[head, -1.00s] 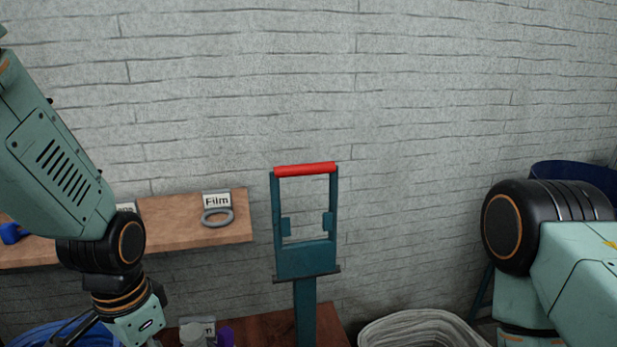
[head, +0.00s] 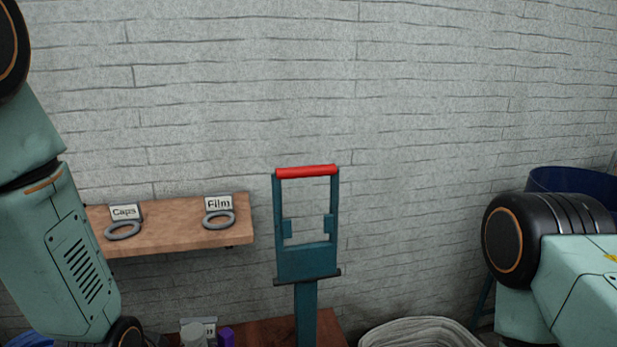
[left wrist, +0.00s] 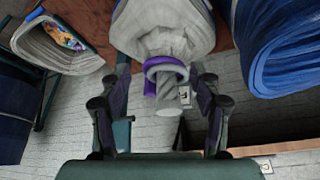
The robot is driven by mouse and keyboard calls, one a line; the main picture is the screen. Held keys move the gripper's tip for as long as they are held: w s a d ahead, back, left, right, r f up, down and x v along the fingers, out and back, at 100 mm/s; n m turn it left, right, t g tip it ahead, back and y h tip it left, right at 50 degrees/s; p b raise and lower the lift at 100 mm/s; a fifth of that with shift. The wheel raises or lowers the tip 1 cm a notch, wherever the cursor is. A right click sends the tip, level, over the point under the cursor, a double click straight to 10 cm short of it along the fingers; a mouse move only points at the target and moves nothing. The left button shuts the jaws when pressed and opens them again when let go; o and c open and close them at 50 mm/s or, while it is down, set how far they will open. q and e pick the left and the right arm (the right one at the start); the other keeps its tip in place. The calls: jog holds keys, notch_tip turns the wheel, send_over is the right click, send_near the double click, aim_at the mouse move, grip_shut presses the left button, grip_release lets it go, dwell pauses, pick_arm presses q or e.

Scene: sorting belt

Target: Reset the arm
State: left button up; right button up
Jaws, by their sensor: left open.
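My left arm comes in at the left of the head view, and its gripper is below the picture there. In the left wrist view my left gripper (left wrist: 160,115) is open, its two dark fingers spread apart. Between and beyond the fingers is a pale sack-like bundle (left wrist: 160,30) with a purple ring (left wrist: 165,66) around its narrow neck. I cannot tell whether the fingers touch it, but they are not closed on it. My right arm shows at the right of the head view; its gripper is out of view.
A wooden shelf (head: 170,237) holds a Caps label (head: 126,212) and a Film label (head: 218,203), each with a grey ring. A teal stand with a red handle (head: 306,171) rises mid-view. A lined bin (head: 415,328) and a blue bin (head: 575,182) stand right.

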pick_arm(q)
jog(key=s+f+n+g+b, duration=0.1)
jog(key=s+f+g+b, duration=0.3)
jog(key=s+f, duration=1.7)
jog(key=shift+s+a+n+g+b, duration=0.15)
jog(key=shift+s+n+g+b, duration=0.2)
jog(key=shift+s, duration=0.6)
